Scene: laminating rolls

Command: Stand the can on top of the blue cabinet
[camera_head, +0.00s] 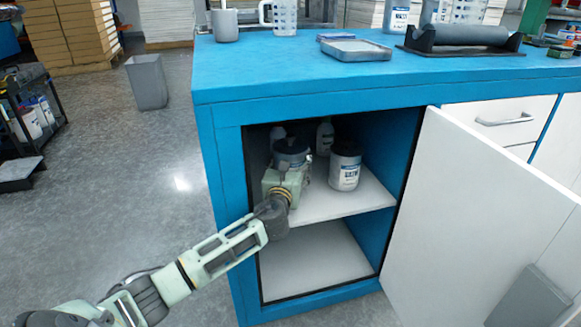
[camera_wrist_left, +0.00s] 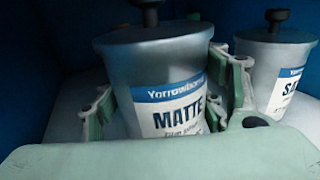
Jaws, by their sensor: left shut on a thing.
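The blue cabinet (camera_head: 330,88) has its white door (camera_head: 465,205) swung open to the right. Inside, on the upper white shelf (camera_head: 325,203), my left gripper (camera_head: 290,165) is shut around a grey can with a blue and white MATTE label (camera_wrist_left: 165,95). The can is upright, with a dark knob on its lid. In the head view this can (camera_head: 291,150) is partly hidden by my gripper. A second similar can (camera_head: 345,166) stands to its right, and its label in the wrist view (camera_wrist_left: 272,75) begins with SA. My right gripper is out of view.
Behind the cans stand small bottles (camera_head: 325,137). The cabinet top holds a grey cup (camera_head: 225,25), a clear jug (camera_head: 280,15), a grey tray (camera_head: 356,49) and a roller unit (camera_head: 463,38). The top's front left is clear. A grey bin (camera_head: 147,81) stands on the floor.

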